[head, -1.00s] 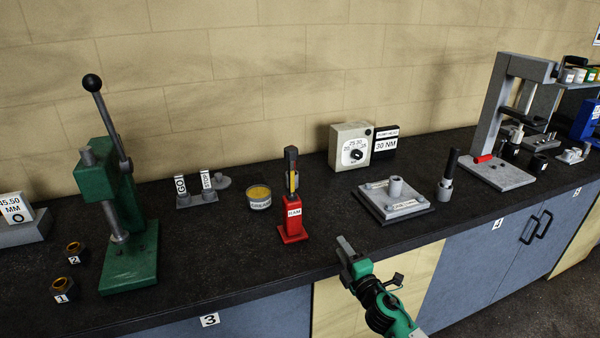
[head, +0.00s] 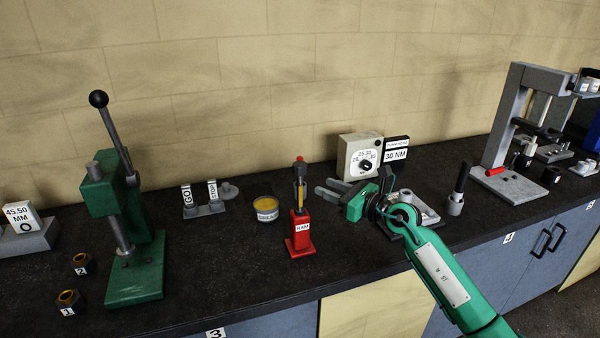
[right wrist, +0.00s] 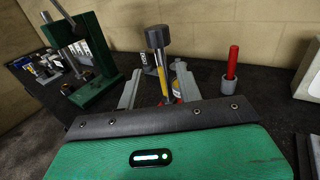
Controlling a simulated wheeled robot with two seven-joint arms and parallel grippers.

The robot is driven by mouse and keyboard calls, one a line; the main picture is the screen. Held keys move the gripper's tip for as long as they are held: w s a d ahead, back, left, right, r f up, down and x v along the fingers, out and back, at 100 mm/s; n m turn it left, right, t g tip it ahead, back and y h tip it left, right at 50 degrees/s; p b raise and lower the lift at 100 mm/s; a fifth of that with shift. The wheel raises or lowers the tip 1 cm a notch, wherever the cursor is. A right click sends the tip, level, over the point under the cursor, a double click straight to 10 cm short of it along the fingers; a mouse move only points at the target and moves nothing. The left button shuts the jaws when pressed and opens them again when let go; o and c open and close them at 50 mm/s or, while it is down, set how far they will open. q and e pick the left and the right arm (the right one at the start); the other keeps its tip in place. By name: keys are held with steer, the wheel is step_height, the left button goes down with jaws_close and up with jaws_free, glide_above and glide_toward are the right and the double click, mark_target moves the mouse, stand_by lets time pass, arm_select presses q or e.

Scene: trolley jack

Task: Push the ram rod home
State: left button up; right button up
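The ram, a small red stand labelled RAM (head: 301,238), stands upright on the bench. Its yellow rod (head: 299,193) with a dark head rises from the top; the right wrist view shows the rod (right wrist: 166,82) and its dark grey head (right wrist: 157,38). My right gripper (head: 324,187) is over the bench just right of the ram, fingers pointing left towards it. It is open and empty; in the right wrist view its two grey fingers (right wrist: 157,84) are apart, with the rod seen between them. Contact cannot be told. My left gripper is out of view.
A green press (head: 135,265) stands left. A grease tin (head: 266,209) is left of the ram. A torque tester (head: 359,155) stands behind my right gripper. A red rod in a grey collar (right wrist: 231,65) shows beyond the right finger. Bench in front of the ram is clear.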

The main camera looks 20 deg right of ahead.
mark_target(302, 177)
steer(key=p+x, duration=0.2)
steer(key=x, duration=0.7)
steer(key=shift+w+p, duration=0.1)
steer(key=shift+p, duration=0.2)
steer(key=shift+w+a+f, duration=0.1)
steer(key=shift+w+a, duration=0.15)
steer(key=shift+w, duration=0.1)
jaws_close()
